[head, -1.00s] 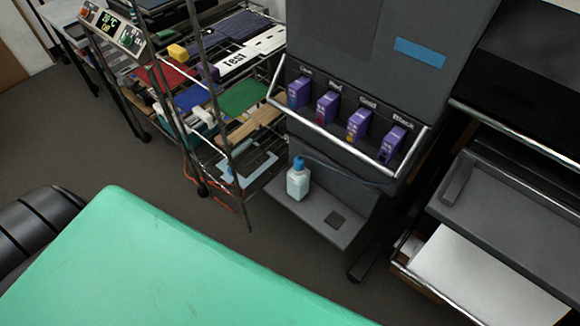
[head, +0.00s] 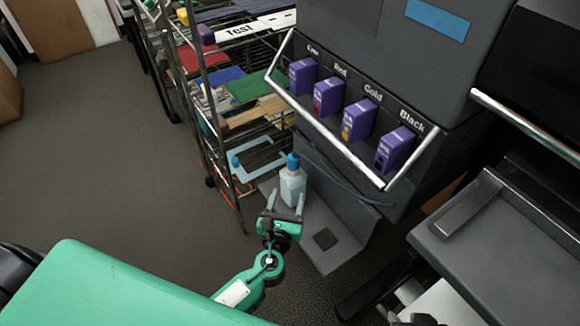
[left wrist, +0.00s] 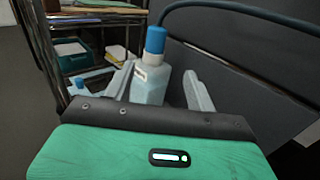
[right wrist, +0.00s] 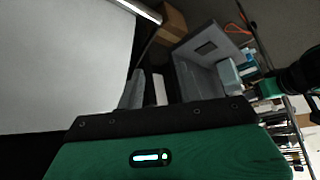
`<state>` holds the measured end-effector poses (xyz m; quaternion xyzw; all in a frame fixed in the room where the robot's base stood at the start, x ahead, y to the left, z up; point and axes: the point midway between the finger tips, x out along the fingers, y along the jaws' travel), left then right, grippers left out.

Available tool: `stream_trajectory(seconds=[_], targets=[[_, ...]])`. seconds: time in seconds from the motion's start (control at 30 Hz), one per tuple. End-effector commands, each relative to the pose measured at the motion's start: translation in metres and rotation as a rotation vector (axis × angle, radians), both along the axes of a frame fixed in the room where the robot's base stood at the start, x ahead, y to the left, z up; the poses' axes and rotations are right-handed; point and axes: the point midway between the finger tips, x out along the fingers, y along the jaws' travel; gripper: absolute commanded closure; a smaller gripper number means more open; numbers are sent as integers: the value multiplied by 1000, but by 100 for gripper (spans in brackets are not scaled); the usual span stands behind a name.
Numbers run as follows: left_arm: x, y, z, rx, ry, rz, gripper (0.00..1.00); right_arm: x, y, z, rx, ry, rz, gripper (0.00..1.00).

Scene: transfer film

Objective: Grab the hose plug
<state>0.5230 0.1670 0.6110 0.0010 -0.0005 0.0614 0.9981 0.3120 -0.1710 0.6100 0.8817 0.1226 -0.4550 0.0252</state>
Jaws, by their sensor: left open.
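The hose plug appears as the blue cap (head: 293,161) on top of a pale bottle (head: 292,186). The bottle stands upright on the grey ledge of the machine. The cap also shows in the left wrist view (left wrist: 155,40). My left gripper (head: 285,204) is open in front of the bottle. In the left wrist view, its fingers lie left and right of the bottle (left wrist: 152,84), below the cap; contact cannot be told. My right gripper (right wrist: 158,88) looks open and empty in its wrist view, away from the bottle.
A dark hose (head: 345,183) runs along the machine behind the bottle. A metal bar (head: 330,125) juts out below the purple cartridges (head: 328,97). A wire rack (head: 230,160) stands left of the bottle. The left floor is clear.

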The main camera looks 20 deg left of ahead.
Motion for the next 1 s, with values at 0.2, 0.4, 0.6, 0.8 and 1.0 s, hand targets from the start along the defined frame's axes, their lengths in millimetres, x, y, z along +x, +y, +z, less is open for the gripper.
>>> stream_trajectory(seconds=[0.2, 0.4, 0.6, 0.8, 1.0], targets=[[38, 5, 2, 3, -4, 1, 43, 0, 1, 0, 2, -3, 1, 64], [71, 9, 1, 1, -1, 1, 43, 2, 3, -1, 8, -17, 4, 64], [84, 11, 1, 0, 0, 0, 43, 3, 4, 0, 12, -26, 4, 64], [110, 22, 4, -1, -1, 1, 43, 5, 6, -1, 19, -40, 6, 64], [131, 25, 3, 0, 0, 1, 43, 9, 11, 0, 36, -75, 10, 64]])
